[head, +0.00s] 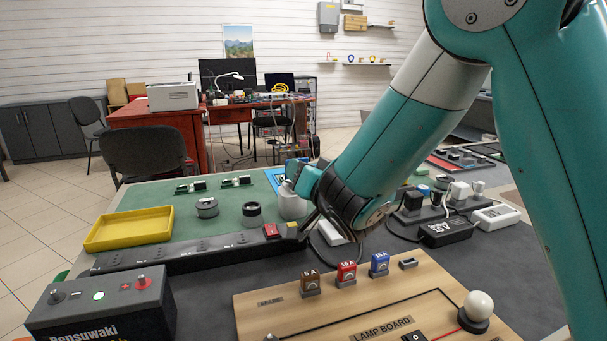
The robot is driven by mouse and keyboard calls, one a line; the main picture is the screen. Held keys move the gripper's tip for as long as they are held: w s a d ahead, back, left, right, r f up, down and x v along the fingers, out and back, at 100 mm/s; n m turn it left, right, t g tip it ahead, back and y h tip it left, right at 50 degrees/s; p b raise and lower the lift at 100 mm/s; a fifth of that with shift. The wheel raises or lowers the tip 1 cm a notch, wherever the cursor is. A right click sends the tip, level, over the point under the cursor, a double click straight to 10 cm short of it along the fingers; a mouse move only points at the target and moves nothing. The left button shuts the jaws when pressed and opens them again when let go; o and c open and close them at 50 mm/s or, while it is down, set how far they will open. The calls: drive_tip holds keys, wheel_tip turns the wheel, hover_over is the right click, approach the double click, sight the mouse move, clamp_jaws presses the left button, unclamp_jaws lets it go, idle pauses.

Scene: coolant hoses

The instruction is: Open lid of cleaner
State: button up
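I cannot tell for certain which object is the cleaner. A small round grey metal tin (207,207) sits on the green mat (150,196). A second round container (252,215), with a dark upper part and a pale band, stands to its right. A whitish bottle-like container (292,202) stands further right, directly beside my gripper (303,187) in the picture. My gripper is low over the mat's right part, mostly hidden behind my own wrist. Its fingertips do not show clearly, so I cannot tell whether it is open or touches the whitish container.
A yellow tray (130,228) lies on the mat's left. A dark power strip (190,254) with a red switch runs along the front.

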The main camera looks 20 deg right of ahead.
drive_tip(key=s+b, duration=0.3)
drive_tip(key=s, duration=0.3)
drive_tip(key=shift+s+d, duration=0.3)
drive_tip(key=shift+d, duration=0.1)
